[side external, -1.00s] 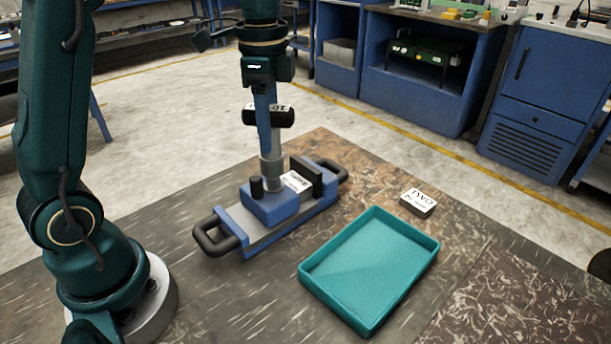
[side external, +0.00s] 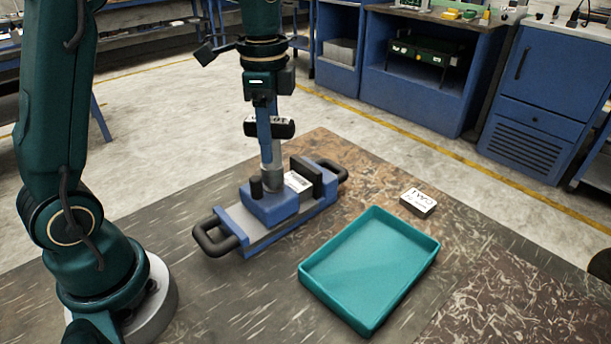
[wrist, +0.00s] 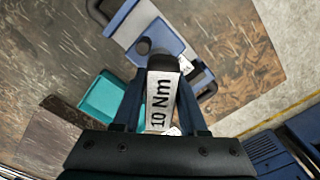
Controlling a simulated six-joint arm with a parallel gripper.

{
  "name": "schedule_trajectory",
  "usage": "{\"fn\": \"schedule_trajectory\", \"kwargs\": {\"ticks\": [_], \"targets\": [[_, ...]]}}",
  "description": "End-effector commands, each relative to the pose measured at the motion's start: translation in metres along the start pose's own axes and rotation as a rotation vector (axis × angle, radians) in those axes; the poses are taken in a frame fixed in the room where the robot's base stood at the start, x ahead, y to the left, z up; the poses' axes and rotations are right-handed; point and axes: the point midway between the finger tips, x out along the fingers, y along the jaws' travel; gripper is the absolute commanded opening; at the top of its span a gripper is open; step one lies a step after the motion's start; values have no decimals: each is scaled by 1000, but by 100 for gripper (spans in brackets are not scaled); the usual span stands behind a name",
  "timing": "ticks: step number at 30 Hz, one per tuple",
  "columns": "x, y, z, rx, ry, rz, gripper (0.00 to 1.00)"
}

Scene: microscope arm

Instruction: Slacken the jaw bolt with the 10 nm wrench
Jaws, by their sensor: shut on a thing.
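My gripper (side external: 264,122) is shut on the 10 Nm wrench, whose black handle (side external: 283,128) sticks out beside the fingers in the side view. In the wrist view the wrench's pale label (wrist: 159,103) reads "10 Nm" between the two blue fingers. The wrench's grey socket (side external: 271,165) points down onto the blue jaw of the vise (side external: 262,230). The wrench stands about upright. The vise shows at the top of the wrist view (wrist: 137,25).
An empty teal tray (side external: 313,285) lies to the right of the vise. A small white-topped block (side external: 418,201) with lettering sits behind the tray. A black post (side external: 257,187) stands on the vise beside the socket. The table front is clear.

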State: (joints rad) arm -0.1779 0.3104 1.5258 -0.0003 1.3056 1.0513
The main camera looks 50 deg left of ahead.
Motion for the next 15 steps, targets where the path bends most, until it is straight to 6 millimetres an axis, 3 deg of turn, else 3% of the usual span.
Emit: {"fn": "schedule_trajectory", "kwargs": {"ticks": [15], "targets": [[11, 0, 0, 0, 1, -1, 0]]}}
